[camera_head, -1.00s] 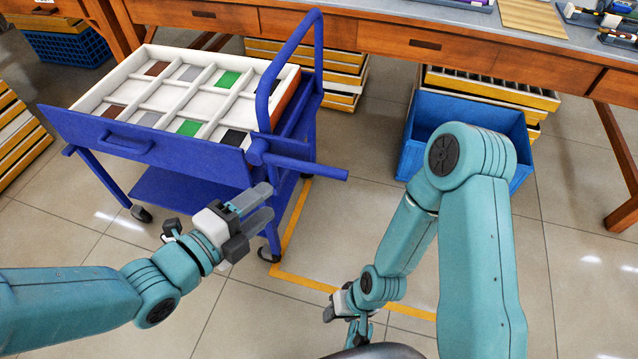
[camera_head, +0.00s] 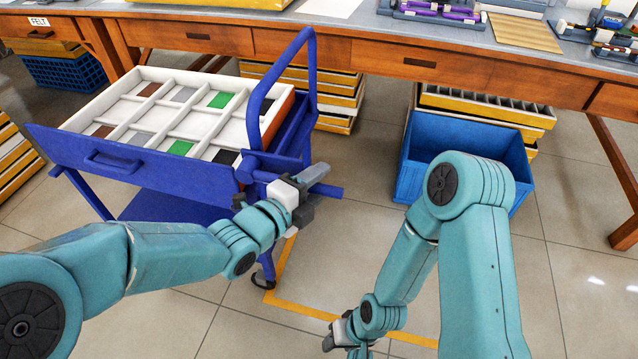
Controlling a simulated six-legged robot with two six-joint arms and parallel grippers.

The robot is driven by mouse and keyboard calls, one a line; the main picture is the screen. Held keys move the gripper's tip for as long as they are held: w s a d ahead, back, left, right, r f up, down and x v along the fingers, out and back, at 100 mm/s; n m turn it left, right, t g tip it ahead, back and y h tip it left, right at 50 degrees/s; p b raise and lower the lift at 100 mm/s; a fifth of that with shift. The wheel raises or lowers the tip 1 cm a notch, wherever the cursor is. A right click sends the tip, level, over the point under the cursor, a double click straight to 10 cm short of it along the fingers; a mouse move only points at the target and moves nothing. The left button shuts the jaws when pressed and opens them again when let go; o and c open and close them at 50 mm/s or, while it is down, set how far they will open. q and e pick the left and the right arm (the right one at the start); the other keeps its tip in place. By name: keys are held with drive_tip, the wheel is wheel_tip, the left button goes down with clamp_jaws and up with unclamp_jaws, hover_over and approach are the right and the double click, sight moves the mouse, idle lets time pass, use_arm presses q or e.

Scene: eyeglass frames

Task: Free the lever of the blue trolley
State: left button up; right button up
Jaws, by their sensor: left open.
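The blue trolley (camera_head: 130,165) stands at the left with a white divided tray (camera_head: 150,76) in its top. A blue push handle (camera_head: 312,72) rises at its right end. Its blue lever (camera_head: 330,190) is a bar sticking out to the right below the handle. My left gripper (camera_head: 312,188) is open at the lever and overlaps it in the picture, hiding its middle part. I cannot tell whether the fingers touch it or lie around it. My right gripper (camera_head: 338,334) hangs low at the bottom centre, away from the trolley; its fingers are partly hidden.
A blue bin (camera_head: 408,165) stands on the floor at the right, in front of stacked yellow-edged trays (camera_head: 490,105). A wooden workbench (camera_head: 370,62) runs along the back. A yellow floor line (camera_head: 300,307) borders the trolley's spot. The floor between trolley and bin is clear.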

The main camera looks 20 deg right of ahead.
use_arm(q)
drive_tip(key=shift+w+d, duration=0.2)
drive_tip(key=shift+d, duration=0.15)
use_arm(e)
drive_tip(key=shift+f, duration=0.1)
use_arm(q)
clamp_jaws()
